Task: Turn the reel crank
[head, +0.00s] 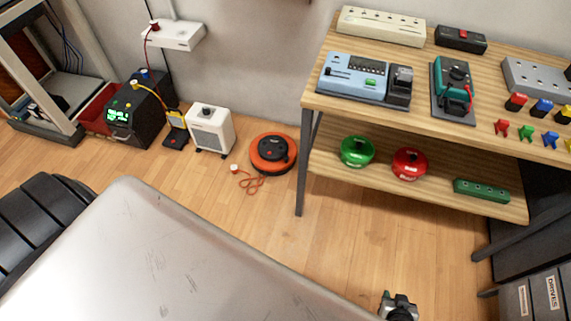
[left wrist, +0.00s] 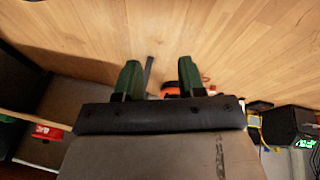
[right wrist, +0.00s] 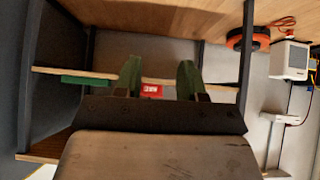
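The orange and black cable reel (head: 272,153) lies on the wooden floor left of the workbench, with an orange cord and white plug beside it. I cannot make out its crank clearly. Part of the reel (left wrist: 171,89) shows beyond the fingers in the left wrist view, and it is at the upper right in the right wrist view (right wrist: 236,38). My left gripper (left wrist: 159,64) is open and empty, outside the head view. My right gripper (right wrist: 158,64) is open and empty; part of it (head: 398,306) shows at the head view's bottom edge, far from the reel.
The wooden workbench (head: 415,187) holds devices on top and green and red round containers below. A white heater-like box (head: 211,131) and a black unit (head: 139,112) stand left of the reel. A large grey surface (head: 170,255) fills the foreground. Floor before the reel is clear.

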